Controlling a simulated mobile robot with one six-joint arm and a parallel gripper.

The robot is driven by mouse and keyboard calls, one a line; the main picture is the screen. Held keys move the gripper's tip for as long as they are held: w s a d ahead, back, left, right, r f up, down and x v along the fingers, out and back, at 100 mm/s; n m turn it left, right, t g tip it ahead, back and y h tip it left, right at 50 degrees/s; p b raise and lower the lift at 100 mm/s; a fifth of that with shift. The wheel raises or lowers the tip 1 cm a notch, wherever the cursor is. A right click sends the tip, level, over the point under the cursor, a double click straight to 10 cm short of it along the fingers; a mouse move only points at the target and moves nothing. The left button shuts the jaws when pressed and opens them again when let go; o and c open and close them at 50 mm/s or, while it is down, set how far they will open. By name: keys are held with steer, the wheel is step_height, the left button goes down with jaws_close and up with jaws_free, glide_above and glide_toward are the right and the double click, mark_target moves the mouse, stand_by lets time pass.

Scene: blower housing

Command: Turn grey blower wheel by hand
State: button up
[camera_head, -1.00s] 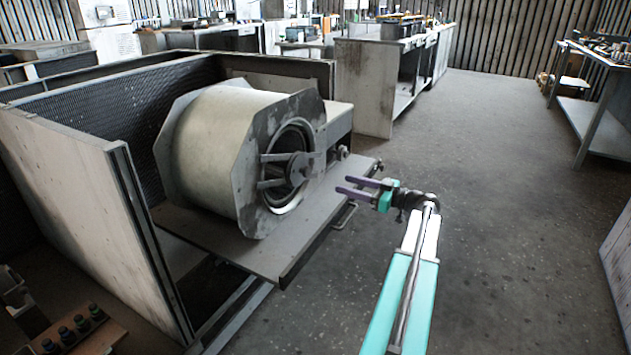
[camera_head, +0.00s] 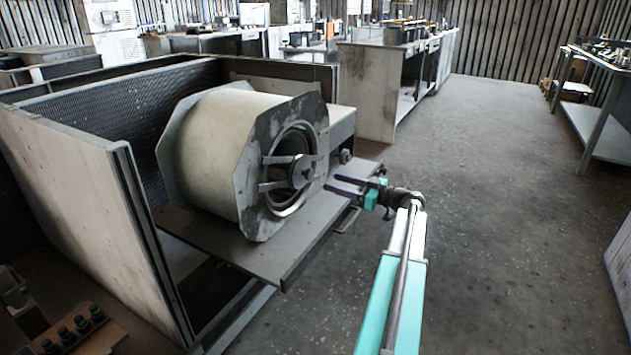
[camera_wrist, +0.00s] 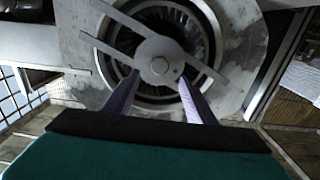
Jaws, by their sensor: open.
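The grey blower wheel (camera_head: 293,160) sits inside the round opening of the blower housing (camera_head: 215,150), behind a bracket with arms and a central hub (camera_head: 303,171). In the wrist view the dark finned wheel (camera_wrist: 188,25) shows around the hub (camera_wrist: 159,63) and bracket arms. My gripper (camera_head: 328,186) is open and empty, just right of the opening, with its purple fingers pointing at it. In the wrist view my gripper's fingers (camera_wrist: 157,82) stand apart on either side of the hub's lower part. I cannot tell whether they touch anything.
The housing rests on a grey metal shelf (camera_head: 240,258) with a handle at its edge. A cabinet wall (camera_head: 70,190) stands left of it. The floor (camera_head: 500,200) to the right is clear. Workbenches (camera_head: 365,90) stand behind.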

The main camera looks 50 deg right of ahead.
mark_target(311, 176)
steer(key=b+x, duration=0.1)
steer(key=x, duration=0.7)
jaws_close()
steer(key=shift+w+a, duration=0.1)
